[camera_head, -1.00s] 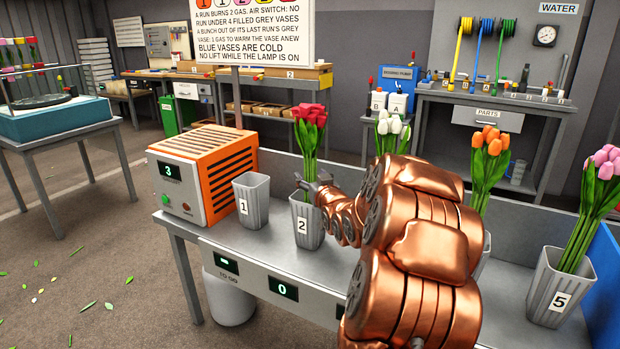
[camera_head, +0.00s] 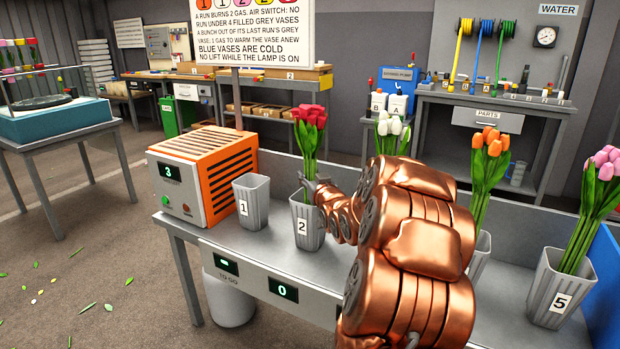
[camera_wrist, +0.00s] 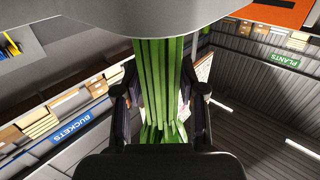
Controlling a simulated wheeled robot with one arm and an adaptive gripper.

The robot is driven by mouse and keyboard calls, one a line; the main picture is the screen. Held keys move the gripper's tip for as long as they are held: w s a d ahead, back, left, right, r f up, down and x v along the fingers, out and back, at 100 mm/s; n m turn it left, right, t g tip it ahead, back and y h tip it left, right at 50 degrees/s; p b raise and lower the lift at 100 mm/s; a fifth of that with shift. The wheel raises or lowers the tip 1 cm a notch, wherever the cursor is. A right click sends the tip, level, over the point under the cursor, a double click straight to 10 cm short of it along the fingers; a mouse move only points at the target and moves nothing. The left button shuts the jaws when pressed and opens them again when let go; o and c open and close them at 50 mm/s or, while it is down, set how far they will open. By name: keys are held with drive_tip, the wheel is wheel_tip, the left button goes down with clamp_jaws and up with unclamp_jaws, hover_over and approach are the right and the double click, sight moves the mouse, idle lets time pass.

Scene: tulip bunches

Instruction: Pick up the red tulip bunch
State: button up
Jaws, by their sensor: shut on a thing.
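The red tulip bunch (camera_head: 309,128) stands upright in the grey vase marked 2 (camera_head: 308,230) on the bench. My gripper (camera_head: 310,188) reaches in from the right at the stems, just above the vase rim. In the wrist view, my gripper's dark fingers (camera_wrist: 160,98) are shut on both sides of the green stems (camera_wrist: 158,75). The red flower heads do not show in the wrist view. The lower stems are hidden inside the vase, and my copper arm covers part of the bench to the right.
An empty grey vase marked 1 (camera_head: 251,203) stands close on the left, beside an orange-topped machine (camera_head: 205,165) showing 3. White tulips (camera_head: 390,133), orange tulips (camera_head: 489,160) and pink tulips (camera_head: 603,175) in vase 5 (camera_head: 558,292) stand to the right. A sign (camera_head: 252,35) stands behind.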

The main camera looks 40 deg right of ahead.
sight(310, 103)
clamp_jaws()
drive_tip(key=shift+r, duration=0.15)
wheel_tip(310, 103, up, 10)
drive_tip(key=shift+f+p, duration=0.1)
drive_tip(key=shift+p, duration=0.6)
drive_tip(key=shift+r+p, duration=2.95)
drive_tip(key=shift+r, duration=1.9)
